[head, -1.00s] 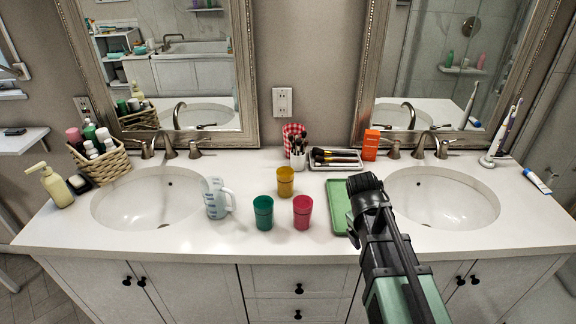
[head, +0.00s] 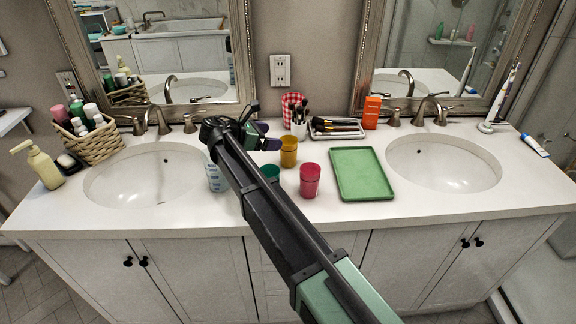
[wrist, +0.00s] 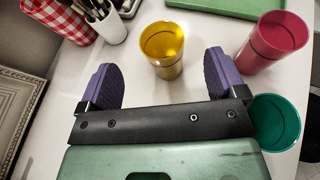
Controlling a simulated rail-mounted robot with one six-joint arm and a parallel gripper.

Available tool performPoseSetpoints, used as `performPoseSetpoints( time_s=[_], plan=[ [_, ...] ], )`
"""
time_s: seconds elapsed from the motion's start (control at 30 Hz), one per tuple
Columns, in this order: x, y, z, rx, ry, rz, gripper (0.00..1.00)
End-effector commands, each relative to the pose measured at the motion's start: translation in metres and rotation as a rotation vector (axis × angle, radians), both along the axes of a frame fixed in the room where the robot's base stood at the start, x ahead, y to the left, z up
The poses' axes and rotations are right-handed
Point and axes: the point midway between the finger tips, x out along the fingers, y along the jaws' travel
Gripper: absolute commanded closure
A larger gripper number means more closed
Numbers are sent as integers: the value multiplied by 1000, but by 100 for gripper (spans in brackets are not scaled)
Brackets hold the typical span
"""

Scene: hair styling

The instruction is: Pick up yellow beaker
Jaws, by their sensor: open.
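The yellow beaker (head: 289,152) stands upright on the white counter, behind the red beaker and near the brush cup. In the wrist view the yellow beaker (wrist: 163,50) is upright just beyond the gap between my purple fingertips. My gripper (head: 262,127) is open and empty, to the left of the yellow beaker in the head view. My gripper also shows in the wrist view (wrist: 163,78), its fingers wide apart and not touching the beaker.
The red beaker (head: 310,180) and teal beaker (wrist: 275,122) stand close by; my arm partly hides the teal one. A measuring jug (head: 214,177) is to the left. A green tray (head: 363,173), a brush cup (head: 299,126) and a red checkered item (head: 291,107) are around it.

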Motion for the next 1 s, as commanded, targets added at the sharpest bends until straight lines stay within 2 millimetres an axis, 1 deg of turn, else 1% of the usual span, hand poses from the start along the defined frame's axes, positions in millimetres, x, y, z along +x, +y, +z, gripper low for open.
performPoseSetpoints(
  time_s=[0.03, 0.07, 0.13, 0.27, 0.37, 0.53, 0.63, 0.83, 0.87, 1.0],
  plan=[
    [0, 0, -23, 0, 0, 0, 10],
    [0, 0, -27, 0, 0, 0, 10],
    [5, -8, -21, 1, -1, -3, 10],
    [6, -11, -19, 1, 0, -1, 10],
    [10, -18, -25, 1, 0, -3, 10],
    [27, -46, -40, 2, -1, -5, 10],
    [34, -58, -44, 2, -1, -3, 10],
    [35, -60, -42, 2, -1, -2, 10],
    [35, -60, -42, 2, -1, -2, 12],
    [35, -60, -42, 2, -2, -2, 33]
  ],
)
